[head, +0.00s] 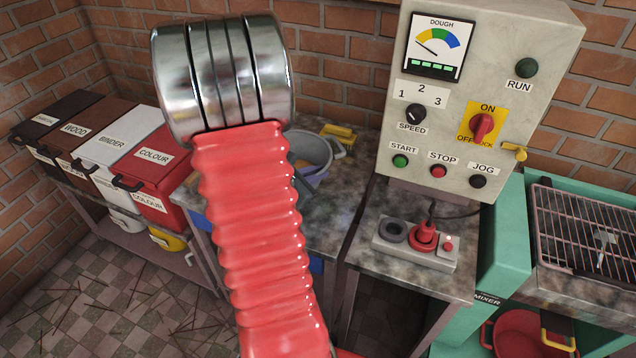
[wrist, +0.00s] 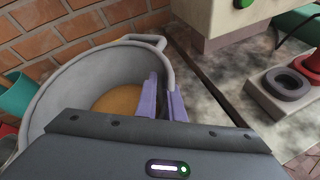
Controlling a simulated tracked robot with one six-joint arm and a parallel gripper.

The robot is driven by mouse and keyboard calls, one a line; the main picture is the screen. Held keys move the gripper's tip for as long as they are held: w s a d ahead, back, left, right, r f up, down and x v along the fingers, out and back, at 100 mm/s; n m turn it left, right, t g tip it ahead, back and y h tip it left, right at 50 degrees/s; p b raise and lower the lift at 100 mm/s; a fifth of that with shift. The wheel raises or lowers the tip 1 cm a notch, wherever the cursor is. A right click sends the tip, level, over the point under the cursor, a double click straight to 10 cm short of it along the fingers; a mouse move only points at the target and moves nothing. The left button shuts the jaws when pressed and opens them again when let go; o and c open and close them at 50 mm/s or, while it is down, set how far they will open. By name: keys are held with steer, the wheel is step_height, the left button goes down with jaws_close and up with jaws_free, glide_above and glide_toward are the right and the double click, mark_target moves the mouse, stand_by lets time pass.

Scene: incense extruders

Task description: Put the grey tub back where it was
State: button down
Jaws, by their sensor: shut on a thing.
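The grey tub (head: 314,150) is partly hidden behind my arm in the head view, at the back of a mottled worktop. It looks upright. In the wrist view the tub (wrist: 62,88) fills the left side, with an orange-brown mass (wrist: 118,101) inside and a loop handle on its far rim. My gripper (wrist: 166,88) has its two purple fingers close together at the tub's right wall, shut on it. The exact grip is partly hidden by the gripper body. I cannot tell whether the tub's base touches the worktop.
A control cabinet (head: 480,90) stands to the right. Below it, a small pedestal (head: 415,243) with a red-handled plug and a dark ring sits on a stand. Labelled bins (head: 105,150) line the left wall. A green mixer (head: 505,250) with a wire grill is at the right.

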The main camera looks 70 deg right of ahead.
steer(key=shift+f, duration=2.15)
steer(key=c, duration=1.8)
jaws_free()
steer(key=shift+c, duration=0.2)
steer(key=shift+a, duration=0.1)
steer(key=v, duration=1.2)
